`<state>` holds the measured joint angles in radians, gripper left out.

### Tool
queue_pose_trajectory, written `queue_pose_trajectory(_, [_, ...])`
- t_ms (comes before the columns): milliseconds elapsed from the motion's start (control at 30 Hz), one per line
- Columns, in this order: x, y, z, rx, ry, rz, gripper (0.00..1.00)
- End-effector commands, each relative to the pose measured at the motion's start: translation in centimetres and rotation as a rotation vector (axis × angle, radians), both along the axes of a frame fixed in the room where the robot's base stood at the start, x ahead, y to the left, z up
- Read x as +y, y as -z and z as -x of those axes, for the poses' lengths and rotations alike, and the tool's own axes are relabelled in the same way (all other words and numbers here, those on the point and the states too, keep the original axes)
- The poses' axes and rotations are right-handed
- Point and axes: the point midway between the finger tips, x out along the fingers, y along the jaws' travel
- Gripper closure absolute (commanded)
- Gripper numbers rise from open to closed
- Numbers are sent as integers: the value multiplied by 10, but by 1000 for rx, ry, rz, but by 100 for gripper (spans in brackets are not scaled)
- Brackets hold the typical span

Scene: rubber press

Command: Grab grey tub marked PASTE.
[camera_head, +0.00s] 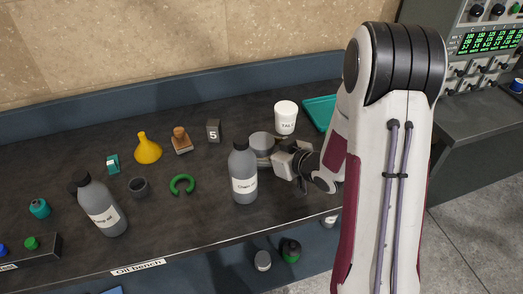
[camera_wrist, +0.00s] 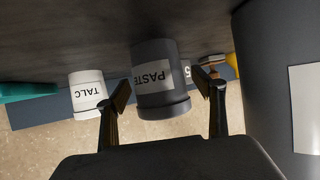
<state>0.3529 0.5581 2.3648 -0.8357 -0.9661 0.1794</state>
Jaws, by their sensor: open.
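The grey tub marked PASTE (camera_wrist: 153,104) fills the middle of the wrist view, where the picture is upside down and its label reads clearly. In the head view the grey tub (camera_head: 261,142) stands on the bench, partly hidden by a grey bottle and my gripper. My gripper (camera_wrist: 162,92) is open, with one finger on each side of the tub. I cannot tell whether either finger touches it. In the head view my gripper (camera_head: 272,157) reaches in low from the right, its fingertips mostly hidden.
A labelled grey bottle (camera_head: 243,178) stands close in front of the tub; its dark side (camera_wrist: 265,80) looms at right in the wrist view. A white TALC tub (camera_head: 286,118) and teal tray (camera_head: 320,112) stand behind. A number 5 block (camera_head: 214,130) and green ring (camera_head: 182,185) lie left.

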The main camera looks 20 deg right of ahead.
Motion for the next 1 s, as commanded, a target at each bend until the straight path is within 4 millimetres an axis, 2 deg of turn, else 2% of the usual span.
queue_pose_trajectory(367, [0,0,0,0,0,0,32])
queue_pose_trajectory(400, [0,0,0,0,0,0,37])
queue_pose_trajectory(600, [0,0,0,0,-1,0,85])
queue_pose_trajectory(1000, [0,-3,0,-3,0,0,85])
